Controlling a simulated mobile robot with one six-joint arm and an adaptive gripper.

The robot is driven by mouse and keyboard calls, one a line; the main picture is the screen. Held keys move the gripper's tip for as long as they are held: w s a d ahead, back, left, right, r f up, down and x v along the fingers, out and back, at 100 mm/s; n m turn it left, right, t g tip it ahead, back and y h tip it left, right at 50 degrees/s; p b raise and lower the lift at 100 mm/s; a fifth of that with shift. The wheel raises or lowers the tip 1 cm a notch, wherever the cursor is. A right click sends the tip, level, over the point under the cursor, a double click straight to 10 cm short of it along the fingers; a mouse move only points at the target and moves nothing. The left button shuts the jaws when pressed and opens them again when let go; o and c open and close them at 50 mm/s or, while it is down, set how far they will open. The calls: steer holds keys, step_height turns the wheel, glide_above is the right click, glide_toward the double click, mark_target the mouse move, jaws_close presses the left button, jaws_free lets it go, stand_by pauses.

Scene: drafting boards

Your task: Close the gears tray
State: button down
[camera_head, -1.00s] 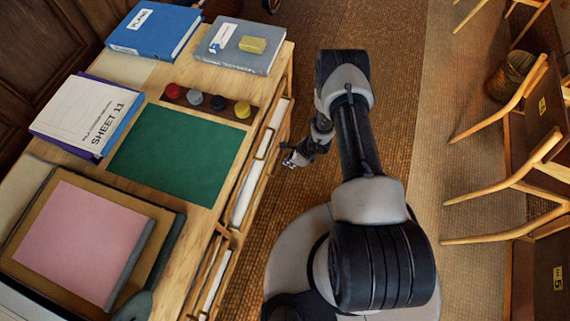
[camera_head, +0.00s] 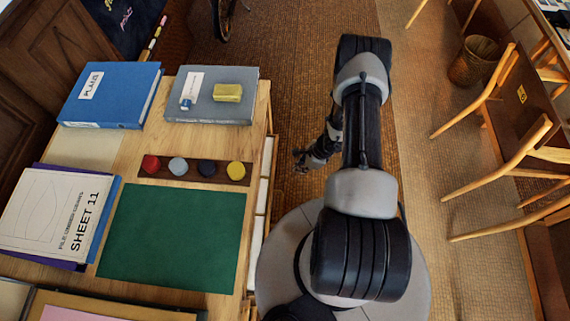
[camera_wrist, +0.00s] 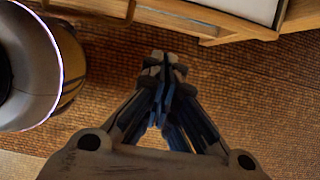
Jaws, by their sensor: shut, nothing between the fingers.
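My gripper (camera_head: 302,158) hangs over the carpet to the right of the drafting cabinet, apart from it. In the wrist view its fingers (camera_wrist: 164,66) are together with nothing between them. Narrow pale strips of trays (camera_head: 265,170) show along the cabinet's right side in the head view. In the wrist view, a wooden tray with a white inside (camera_wrist: 240,8) juts out at the top right, beyond the fingertips. I see no readable gears label, so I cannot tell which tray is the gears tray.
The cabinet top carries a green mat (camera_head: 175,238), a blue book (camera_head: 108,95), a grey book (camera_head: 212,98) with a yellow block, a row of coloured knobs and a sheet-labelled book (camera_head: 55,215). Wooden chairs (camera_head: 500,95) and a basket (camera_head: 478,62) stand right. Carpet between is clear.

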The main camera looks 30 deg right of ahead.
steer(key=w+a+f+b, duration=0.3)
steer(key=a+f, duration=0.3)
steer(key=f, duration=0.2)
steer(key=shift+w+b, duration=0.3)
steer(key=shift+b, duration=0.35)
